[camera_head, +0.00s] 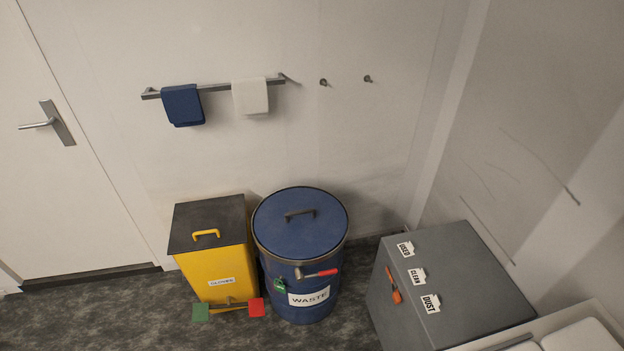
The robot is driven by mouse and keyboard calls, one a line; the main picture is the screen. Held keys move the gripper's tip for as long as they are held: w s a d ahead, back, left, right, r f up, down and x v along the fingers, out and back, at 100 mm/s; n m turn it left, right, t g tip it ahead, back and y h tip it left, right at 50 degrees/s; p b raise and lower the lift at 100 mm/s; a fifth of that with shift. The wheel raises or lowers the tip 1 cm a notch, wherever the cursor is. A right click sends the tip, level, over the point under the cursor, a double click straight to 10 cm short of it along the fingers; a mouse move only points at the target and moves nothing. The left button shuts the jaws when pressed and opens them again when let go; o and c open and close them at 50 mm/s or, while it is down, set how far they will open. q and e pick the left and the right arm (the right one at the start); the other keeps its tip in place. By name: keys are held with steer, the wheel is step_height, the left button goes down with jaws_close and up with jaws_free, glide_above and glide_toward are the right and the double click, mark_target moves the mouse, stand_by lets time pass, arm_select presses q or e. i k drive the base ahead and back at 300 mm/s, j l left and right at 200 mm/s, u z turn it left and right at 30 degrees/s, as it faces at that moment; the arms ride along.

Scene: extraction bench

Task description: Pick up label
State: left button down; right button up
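Three small white labels lie on the top of a grey cabinet (463,278) at the right. The label reading USED (405,249) is at the back. The label reading CLEAN (417,276) is in the middle. The label reading DUST (431,303) is nearest the front. Neither of my grippers shows in the head view, so nothing is seen touching the labels.
A blue drum (300,225) marked WASTE and a yellow bin (216,272) marked GLOVES stand against the wall. The cabinet's front has an orange handle (394,287). A towel rail (215,88) is above the bins. A door (60,190) is at left. Dark floor is open in front.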

mark_target(407, 248)
steer(key=z, duration=0.7)
